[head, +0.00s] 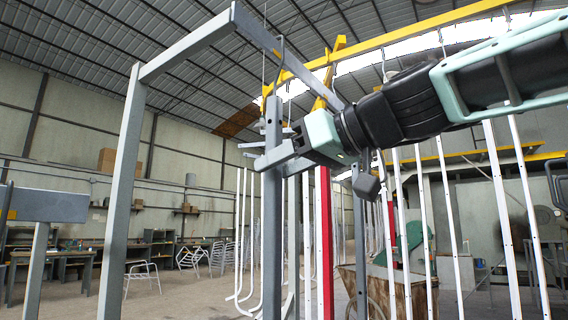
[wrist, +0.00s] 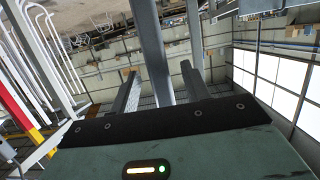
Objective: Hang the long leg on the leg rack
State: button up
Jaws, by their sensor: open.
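The long leg (head: 272,215) is a grey square post with small holes near its top. It stands upright below the leg rack (head: 186,46), a grey square-tube frame, in the head view. A thin dark hook (head: 281,50) is at the rack's slanting top bar, above the leg's top end; I cannot tell whether the leg's weight is on it. My gripper (head: 262,149) is open at the leg's upper part. In the wrist view, the leg (wrist: 150,45) passes between my two apart fingers (wrist: 160,90). The leg's lower end is out of view.
A yellow overhead rail (head: 400,36) with several hanging white tubes (head: 448,205) is behind and right. A rack post (head: 122,195) stands left. Chair frames (head: 192,257) and workbenches (head: 60,262) are at the back left. Open floor lies between.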

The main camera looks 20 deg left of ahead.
jog(key=shift+b+v, duration=0.95)
jog(key=shift+v, duration=0.5)
jog(key=shift+b+v, duration=1.1)
jog(key=shift+v, duration=1.5)
jog(key=s+d+f+m+g+h, duration=0.15)
jog(key=f+h, duration=0.25)
jog(key=f, duration=1.1)
jog(key=s+d+f+m+g+h, duration=0.1)
jog(key=s+d+f+m+h, duration=0.15)
jog(key=f, duration=1.25)
jog(key=s+d+f+m+h, duration=0.1)
jog(key=s+d+f+h, duration=0.1)
jog(key=s+d+f, duration=0.2)
jog(key=s+d+f+g+h+p, duration=0.1)
jog(key=s+d+f, duration=0.4)
jog(key=f, duration=0.5)
jog(key=s+d+f+m+g+h, duration=0.1)
jog(key=s+d+f+h, duration=0.3)
jog(key=s+d+f, duration=0.1)
notch_tip(320, 180, down, 3)
jog(key=shift+d+r+m, duration=0.2)
jog(key=shift+d+m, duration=0.1)
jog(key=shift+d, duration=0.35)
